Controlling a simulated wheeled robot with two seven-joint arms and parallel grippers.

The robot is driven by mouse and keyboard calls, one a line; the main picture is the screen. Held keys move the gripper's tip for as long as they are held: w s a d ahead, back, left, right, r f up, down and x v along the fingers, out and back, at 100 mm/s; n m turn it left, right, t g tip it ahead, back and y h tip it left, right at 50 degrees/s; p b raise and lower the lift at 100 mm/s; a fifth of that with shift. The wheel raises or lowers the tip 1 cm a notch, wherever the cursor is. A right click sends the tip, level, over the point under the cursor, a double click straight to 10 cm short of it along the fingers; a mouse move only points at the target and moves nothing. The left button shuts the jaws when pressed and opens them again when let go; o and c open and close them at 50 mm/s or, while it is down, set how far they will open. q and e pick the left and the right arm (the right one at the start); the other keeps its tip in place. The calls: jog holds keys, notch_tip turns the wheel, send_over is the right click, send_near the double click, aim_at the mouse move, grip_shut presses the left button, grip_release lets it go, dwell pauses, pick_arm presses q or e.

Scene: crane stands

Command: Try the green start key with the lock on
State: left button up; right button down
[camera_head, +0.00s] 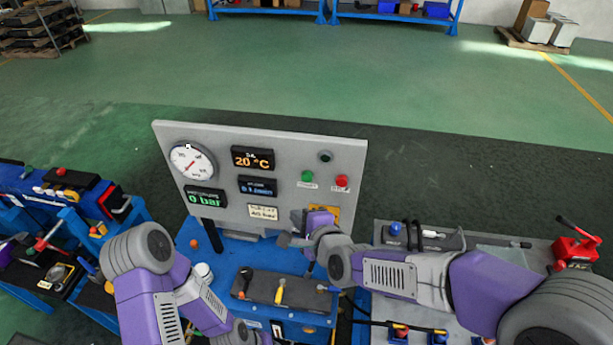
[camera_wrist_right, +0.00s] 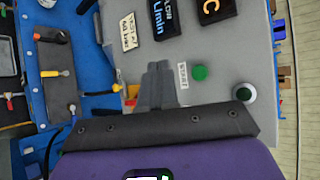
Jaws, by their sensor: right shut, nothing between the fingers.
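The green start key (camera_head: 307,176) is a round green button on the upright grey panel (camera_head: 240,140). In the right wrist view, the green start key (camera_wrist_right: 199,72) is just right of its white label (camera_wrist_right: 182,75). My right gripper (camera_head: 298,218) is in front of the panel, below the green key. In the right wrist view its fingers (camera_wrist_right: 158,75) are together and empty, beside the label. A yellow part (camera_wrist_right: 132,91), partly hidden by the hand, shows low on the panel; I cannot tell whether it is the lock. My left gripper is out of view.
A red button (camera_head: 342,181) is right of the green key, with a dark round fitting (camera_head: 325,156) above. A dark tray (camera_head: 262,286) with several small levers lies on the blue bench below. A grey bench (camera_head: 485,250) with a red device (camera_head: 575,246) stands right.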

aim_at(307, 177)
jog(key=w+d+b, duration=0.1)
jog(key=w+b, duration=0.4)
jog(key=w, duration=0.3)
jog(key=shift+w+d, duration=0.35)
jog(key=shift+d, duration=0.05)
dwell(1.8)
jog(key=shift+w+b, duration=0.45)
jog(key=shift+b, duration=0.05)
